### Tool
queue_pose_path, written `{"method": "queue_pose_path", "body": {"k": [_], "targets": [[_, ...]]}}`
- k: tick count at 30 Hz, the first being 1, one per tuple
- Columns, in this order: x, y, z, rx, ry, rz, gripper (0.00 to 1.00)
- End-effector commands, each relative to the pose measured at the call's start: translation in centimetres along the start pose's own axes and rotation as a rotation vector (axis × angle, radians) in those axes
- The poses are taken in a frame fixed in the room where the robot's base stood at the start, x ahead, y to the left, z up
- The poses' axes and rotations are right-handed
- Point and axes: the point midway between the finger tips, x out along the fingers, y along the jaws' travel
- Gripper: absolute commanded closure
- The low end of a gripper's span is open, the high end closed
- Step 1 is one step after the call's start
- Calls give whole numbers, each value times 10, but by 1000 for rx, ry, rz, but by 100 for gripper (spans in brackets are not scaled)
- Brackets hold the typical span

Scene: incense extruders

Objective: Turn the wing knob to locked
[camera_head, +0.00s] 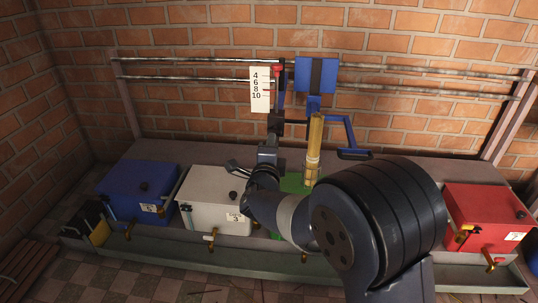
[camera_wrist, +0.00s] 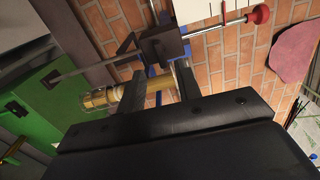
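The wing knob cannot be picked out for certain. A dark block (camera_wrist: 162,45) with thin bars lies just beyond my fingertips in the wrist view; it may be the knob or its mount. My gripper (camera_wrist: 160,72) has its two fingers apart, with a clear gap between them. Whether the tips touch the block cannot be told. In the head view my gripper (camera_head: 274,125) is raised to the left of the blue carriage (camera_head: 316,72), just below the white scale (camera_head: 260,95) with its red pointer.
A brass cylinder (camera_head: 314,145) stands right of my gripper, with a blue bracket (camera_head: 352,130) beside it. Metal rails (camera_head: 420,68) cross the brick wall. Below are a blue box (camera_head: 135,188), a white box (camera_head: 207,212), a green box (camera_head: 292,182) and a red box (camera_head: 480,205).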

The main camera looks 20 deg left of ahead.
Motion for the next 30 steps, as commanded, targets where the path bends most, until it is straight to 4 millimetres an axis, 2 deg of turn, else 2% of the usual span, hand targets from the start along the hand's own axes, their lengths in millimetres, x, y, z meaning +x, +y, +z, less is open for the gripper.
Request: {"method": "queue_pose_path", "body": {"k": [1,6,11,25,30], "targets": [[-11,-2,1,-2,-3,2,67],[-37,-2,1,-1,-3,1,67],[-51,-1,0,-1,-1,1,67],[-55,0,0,0,0,0,67],[-50,1,0,0,1,0,67]]}}
